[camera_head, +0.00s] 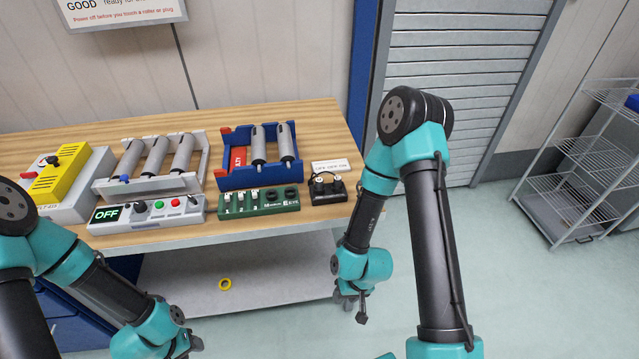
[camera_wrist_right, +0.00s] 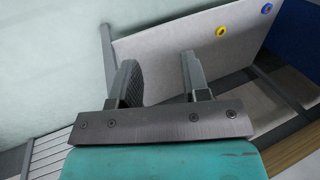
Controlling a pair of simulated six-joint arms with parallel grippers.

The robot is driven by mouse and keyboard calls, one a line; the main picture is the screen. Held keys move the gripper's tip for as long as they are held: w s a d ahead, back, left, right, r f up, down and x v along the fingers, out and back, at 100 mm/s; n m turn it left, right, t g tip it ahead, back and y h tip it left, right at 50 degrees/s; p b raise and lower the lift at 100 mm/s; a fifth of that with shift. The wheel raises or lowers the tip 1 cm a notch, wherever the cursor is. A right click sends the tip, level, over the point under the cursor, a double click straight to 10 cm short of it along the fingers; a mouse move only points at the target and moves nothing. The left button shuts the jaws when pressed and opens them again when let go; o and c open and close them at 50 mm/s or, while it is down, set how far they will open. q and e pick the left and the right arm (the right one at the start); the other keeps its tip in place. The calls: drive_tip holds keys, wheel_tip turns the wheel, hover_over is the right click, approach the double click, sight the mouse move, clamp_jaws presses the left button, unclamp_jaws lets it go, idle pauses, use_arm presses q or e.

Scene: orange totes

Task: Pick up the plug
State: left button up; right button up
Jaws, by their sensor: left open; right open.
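A small black socket block (camera_head: 328,188) with dark and pale plug-like pieces sits at the table's right front corner, in front of a white label. I cannot tell for sure which piece is the plug. My right gripper (camera_head: 362,310) hangs off the table's right front side, below the tabletop and apart from the block. In the right wrist view its two fingers (camera_wrist_right: 160,78) are spread with nothing between them. My left gripper (camera_head: 188,346) is low in front of the table, at the lower edge of the head view, open and partly cut off.
The wooden table (camera_head: 60,140) holds a yellow-topped box (camera_head: 60,175), a grey roller rack (camera_head: 155,160), a blue roller rack (camera_head: 258,155), a control panel reading OFF (camera_head: 150,214) and a green block (camera_head: 258,201). A yellow ring (camera_head: 225,284) lies on the lower shelf. A wire rack (camera_head: 580,165) stands right.

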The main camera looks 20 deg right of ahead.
drive_tip(key=shift+o, duration=1.2)
drive_tip(key=shift+w, duration=0.1)
